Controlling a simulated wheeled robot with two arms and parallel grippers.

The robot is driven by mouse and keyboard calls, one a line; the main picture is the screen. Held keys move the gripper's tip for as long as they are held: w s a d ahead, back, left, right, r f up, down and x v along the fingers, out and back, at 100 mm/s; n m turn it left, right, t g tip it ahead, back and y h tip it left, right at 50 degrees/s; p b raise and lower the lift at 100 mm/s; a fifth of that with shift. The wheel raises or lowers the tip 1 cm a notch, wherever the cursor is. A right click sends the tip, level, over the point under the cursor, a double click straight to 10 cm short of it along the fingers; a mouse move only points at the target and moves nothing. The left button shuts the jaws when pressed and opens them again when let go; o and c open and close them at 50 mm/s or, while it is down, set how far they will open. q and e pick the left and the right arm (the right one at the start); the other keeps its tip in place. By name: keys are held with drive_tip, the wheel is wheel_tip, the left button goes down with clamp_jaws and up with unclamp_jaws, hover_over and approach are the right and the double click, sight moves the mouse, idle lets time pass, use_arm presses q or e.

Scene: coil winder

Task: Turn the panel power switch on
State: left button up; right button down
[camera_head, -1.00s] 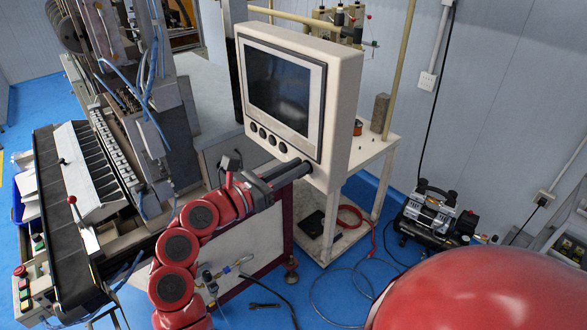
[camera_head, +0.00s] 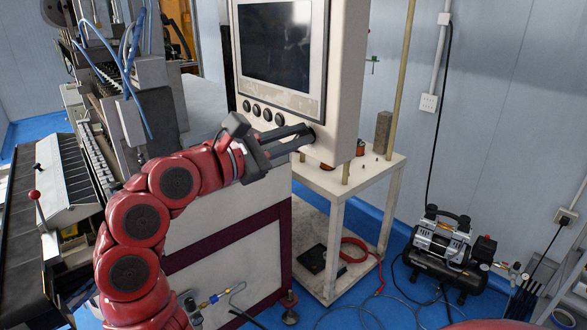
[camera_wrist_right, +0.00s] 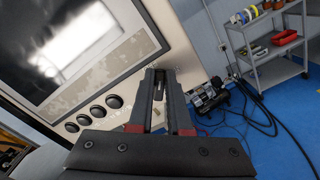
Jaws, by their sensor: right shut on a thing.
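The beige control panel (camera_head: 347,75) with a dark screen (camera_head: 275,45) stands at the upper middle of the head view. A row of several black round knobs (camera_head: 267,114) runs along its lower edge; they also show in the right wrist view (camera_wrist_right: 98,111). My right gripper (camera_head: 307,134) is at the panel's lower right corner, right of that row. In the right wrist view its fingers (camera_wrist_right: 160,76) are close together, with their tips at the panel face. It is shut on the panel power switch, which the fingers mostly hide. My left gripper is not in view.
A white table (camera_head: 357,173) stands behind and below the panel. An air compressor (camera_head: 445,250) sits on the blue floor at right. The winder machine (camera_head: 70,190) fills the left. A grey shelf cart (camera_wrist_right: 275,50) shows in the right wrist view.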

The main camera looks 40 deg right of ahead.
drive_tip(key=shift+s+d+f+m+b, duration=0.1)
drive_tip(key=shift+f+m+b, duration=0.1)
drive_tip(key=shift+m+b, duration=1.3)
drive_tip(key=shift+s+a+f+m+b, duration=0.1)
drive_tip(key=shift+f+m+b, duration=0.15)
drive_tip(key=shift+m+b, duration=1.25)
drive_tip(key=shift+s+d+f+m+b, duration=0.15)
drive_tip(key=shift+m+b, duration=0.65)
drive_tip(key=shift+m, duration=1.3)
drive_tip(key=shift+w, duration=0.1)
drive_tip(key=c, duration=0.9)
unclamp_jaws()
drive_tip(key=shift+o, duration=0.2)
drive_tip(key=shift+d, duration=0.1)
drive_tip(key=s+a+b, duration=0.1)
drive_tip(key=a, duration=1.6)
drive_tip(key=shift+s+a, duration=0.15)
drive_tip(key=shift+a, duration=0.1)
